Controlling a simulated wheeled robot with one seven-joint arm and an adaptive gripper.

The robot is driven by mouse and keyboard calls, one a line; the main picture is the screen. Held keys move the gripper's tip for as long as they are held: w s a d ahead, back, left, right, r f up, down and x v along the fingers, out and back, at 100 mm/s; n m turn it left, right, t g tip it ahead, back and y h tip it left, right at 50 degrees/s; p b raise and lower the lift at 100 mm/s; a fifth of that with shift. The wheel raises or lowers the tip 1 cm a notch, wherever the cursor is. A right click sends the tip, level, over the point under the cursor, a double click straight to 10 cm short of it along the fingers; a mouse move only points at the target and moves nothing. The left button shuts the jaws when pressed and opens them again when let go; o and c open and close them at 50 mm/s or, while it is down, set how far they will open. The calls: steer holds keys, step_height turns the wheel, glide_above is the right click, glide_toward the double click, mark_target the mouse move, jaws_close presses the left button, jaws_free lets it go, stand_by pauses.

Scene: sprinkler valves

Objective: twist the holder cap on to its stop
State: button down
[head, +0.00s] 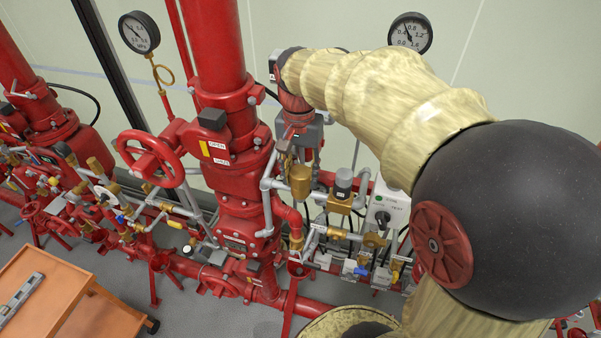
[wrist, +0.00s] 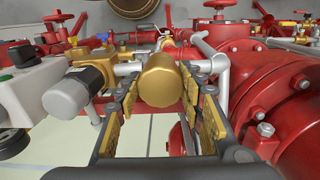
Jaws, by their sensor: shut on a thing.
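The holder cap (wrist: 160,82) is a round brass cylinder in the middle of the wrist view, seen end-on between my gripper's fingers. My gripper (wrist: 163,95) has a yellow-padded finger on each side of it and is shut on it. In the head view a brass body (head: 300,182) shows just below my gripper (head: 297,160), in front of the grey pipes. My gripper partly covers that spot, so the contact and the cap's thread are hidden there. I cannot tell how far the cap is turned.
A brass valve with a grey and black top (wrist: 70,88) stands close left of my fingers in the wrist view. A large red flanged pipe (wrist: 265,75) is close on the right. An orange cart (head: 50,295) stands at lower left in the head view.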

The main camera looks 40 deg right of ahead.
steer(key=shift+m, duration=1.6)
steer(key=m, duration=0.3)
steer(key=shift+r+m, duration=0.1)
steer(key=shift+m, duration=0.2)
steer(key=shift+w+m+p, duration=0.1)
steer(key=shift+m+p, duration=0.2)
steer(key=shift+m, duration=1.1)
